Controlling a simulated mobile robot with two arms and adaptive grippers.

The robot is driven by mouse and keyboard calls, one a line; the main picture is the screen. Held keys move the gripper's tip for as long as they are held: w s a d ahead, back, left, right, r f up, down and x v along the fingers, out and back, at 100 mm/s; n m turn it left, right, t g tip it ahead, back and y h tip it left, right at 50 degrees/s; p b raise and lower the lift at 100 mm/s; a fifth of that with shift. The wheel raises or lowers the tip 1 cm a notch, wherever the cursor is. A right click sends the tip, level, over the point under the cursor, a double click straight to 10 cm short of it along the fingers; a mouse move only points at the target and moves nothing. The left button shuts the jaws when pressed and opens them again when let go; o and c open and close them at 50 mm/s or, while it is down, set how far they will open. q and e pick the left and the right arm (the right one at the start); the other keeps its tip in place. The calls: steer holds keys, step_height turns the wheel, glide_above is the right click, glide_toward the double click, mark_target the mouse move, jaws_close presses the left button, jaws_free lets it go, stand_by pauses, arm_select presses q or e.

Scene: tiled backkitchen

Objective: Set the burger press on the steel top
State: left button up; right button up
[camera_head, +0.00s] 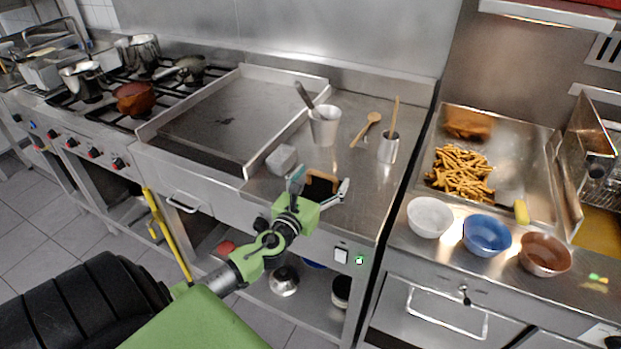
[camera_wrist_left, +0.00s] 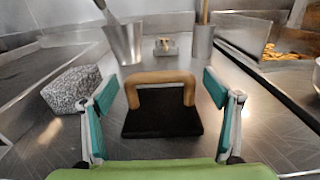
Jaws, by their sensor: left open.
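The burger press (camera_head: 321,187) has a black square plate and a light brown arched handle. It appears to rest flat on the steel top (camera_head: 350,215), near its front edge. In the left wrist view the burger press (camera_wrist_left: 163,122) is upright, centred between the fingers. My left gripper (camera_head: 319,181) is open, with teal pads on either side of the handle. In the wrist view the left gripper (camera_wrist_left: 160,88) shows clear gaps between both pads and the handle. My right gripper is not in view.
A speckled grey block (camera_head: 282,158) sits left of the press. The griddle (camera_head: 225,118) lies left; bowls (camera_head: 430,217) stand right.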

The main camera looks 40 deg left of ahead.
arm_select(q)
steer(key=b+v, duration=0.2)
steer(key=v, duration=0.9)
steer(key=shift+s+d, duration=0.1)
